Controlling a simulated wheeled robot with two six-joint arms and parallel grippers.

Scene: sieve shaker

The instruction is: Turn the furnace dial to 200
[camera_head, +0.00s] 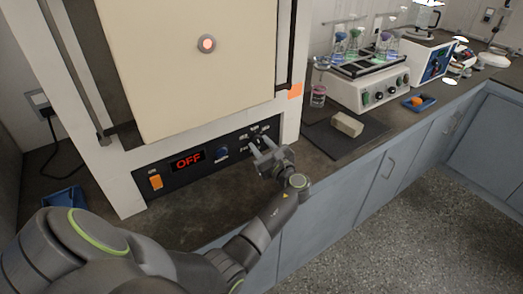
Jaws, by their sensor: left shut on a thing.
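The furnace (120,165) is the large white box at the left, with a cream door (180,75) that looks closed. Its black front panel carries an orange switch (155,181), a display (188,160) reading OFF in red, and a small blue knob (222,153). The dial, with white markings around it (255,131), is at the panel's right end. My left gripper (259,145) is at this dial and shut on it. Its fingers hide most of the dial, so its setting cannot be read. My right gripper is not in view.
A dark mat (345,138) with a pale block (347,124) lies right of the furnace. Another blue tray (65,197) is at the left. The counter before the panel is clear.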

